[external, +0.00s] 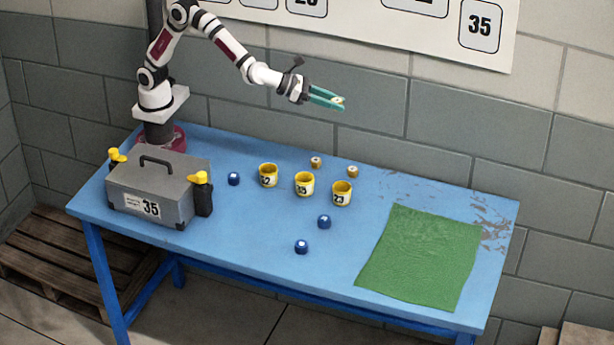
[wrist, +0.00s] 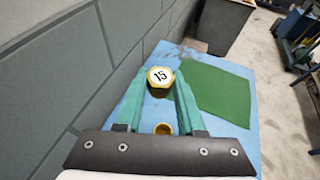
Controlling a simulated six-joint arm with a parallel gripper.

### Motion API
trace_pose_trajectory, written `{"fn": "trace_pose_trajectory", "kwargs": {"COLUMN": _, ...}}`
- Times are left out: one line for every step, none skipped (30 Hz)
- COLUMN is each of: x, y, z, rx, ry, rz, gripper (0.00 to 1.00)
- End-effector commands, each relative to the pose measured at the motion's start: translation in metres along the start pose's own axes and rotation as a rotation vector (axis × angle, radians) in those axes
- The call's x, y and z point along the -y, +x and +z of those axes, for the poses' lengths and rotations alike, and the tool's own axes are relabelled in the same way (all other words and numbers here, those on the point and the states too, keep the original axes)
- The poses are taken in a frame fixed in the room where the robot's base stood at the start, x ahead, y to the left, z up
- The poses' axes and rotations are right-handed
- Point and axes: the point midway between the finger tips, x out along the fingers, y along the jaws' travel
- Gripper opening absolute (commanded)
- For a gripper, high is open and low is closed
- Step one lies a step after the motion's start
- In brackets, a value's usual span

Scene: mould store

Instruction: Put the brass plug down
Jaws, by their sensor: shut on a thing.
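My gripper (external: 330,98) is shut on a brass plug (external: 338,100) and holds it high above the back of the blue table. In the wrist view the plug (wrist: 160,77) sits between the green fingertips (wrist: 160,84), its white face marked 15 turned to the camera. Two other brass plugs, a left one (external: 316,162) and a right one (external: 353,171), stand on the table behind the yellow cups.
Three numbered yellow cups (external: 304,184) stand mid-table. Blue plugs lie left of them (external: 234,179) and in front (external: 324,222) (external: 301,247). A grey toolbox (external: 158,188) marked 35 is at the left. A bare green mat (external: 420,258) covers the right. A block wall runs behind.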

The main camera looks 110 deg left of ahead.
Motion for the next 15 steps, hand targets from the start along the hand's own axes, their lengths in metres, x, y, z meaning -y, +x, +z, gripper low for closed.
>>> {"fn": "trace_pose_trajectory", "kwargs": {"x": 0.007, "y": 0.030, "z": -0.024, "rx": -0.008, "ry": 0.010, "rz": -0.005, "gripper": 0.00}}
{"fn": "trace_pose_trajectory", "kwargs": {"x": 0.011, "y": 0.046, "z": -0.036, "rx": -0.008, "ry": 0.013, "rz": -0.011, "gripper": 0.00}}
{"fn": "trace_pose_trajectory", "kwargs": {"x": 0.015, "y": 0.065, "z": -0.054, "rx": -0.007, "ry": 0.017, "rz": -0.020, "gripper": 0.00}}
{"fn": "trace_pose_trajectory", "kwargs": {"x": 0.018, "y": 0.077, "z": -0.066, "rx": -0.006, "ry": 0.019, "rz": -0.027, "gripper": 0.00}}
{"fn": "trace_pose_trajectory", "kwargs": {"x": 0.021, "y": 0.088, "z": -0.078, "rx": -0.006, "ry": 0.021, "rz": -0.034, "gripper": 0.00}}
{"fn": "trace_pose_trajectory", "kwargs": {"x": 0.023, "y": 0.100, "z": -0.092, "rx": -0.004, "ry": 0.025, "rz": -0.042, "gripper": 0.00}}
{"fn": "trace_pose_trajectory", "kwargs": {"x": 0.024, "y": 0.107, "z": -0.102, "rx": -0.003, "ry": 0.026, "rz": -0.048, "gripper": 0.00}}
{"fn": "trace_pose_trajectory", "kwargs": {"x": 0.025, "y": 0.114, "z": -0.110, "rx": -0.002, "ry": 0.027, "rz": -0.053, "gripper": 0.00}}
{"fn": "trace_pose_trajectory", "kwargs": {"x": 0.026, "y": 0.120, "z": -0.120, "rx": -0.001, "ry": 0.028, "rz": -0.058, "gripper": 0.00}}
{"fn": "trace_pose_trajectory", "kwargs": {"x": 0.027, "y": 0.124, "z": -0.125, "rx": 0.000, "ry": 0.030, "rz": -0.061, "gripper": 0.00}}
{"fn": "trace_pose_trajectory", "kwargs": {"x": 0.027, "y": 0.127, "z": -0.129, "rx": 0.001, "ry": 0.030, "rz": -0.064, "gripper": 0.00}}
{"fn": "trace_pose_trajectory", "kwargs": {"x": 0.026, "y": 0.131, "z": -0.134, "rx": 0.002, "ry": 0.031, "rz": -0.065, "gripper": 0.00}}
{"fn": "trace_pose_trajectory", "kwargs": {"x": 0.024, "y": 0.135, "z": -0.136, "rx": 0.003, "ry": 0.030, "rz": -0.066, "gripper": 0.00}}
{"fn": "trace_pose_trajectory", "kwargs": {"x": 0.020, "y": 0.140, "z": -0.140, "rx": 0.001, "ry": 0.031, "rz": -0.066, "gripper": 0.00}}
{"fn": "trace_pose_trajectory", "kwargs": {"x": 0.013, "y": 0.148, "z": -0.143, "rx": 0.001, "ry": 0.029, "rz": -0.065, "gripper": 0.00}}
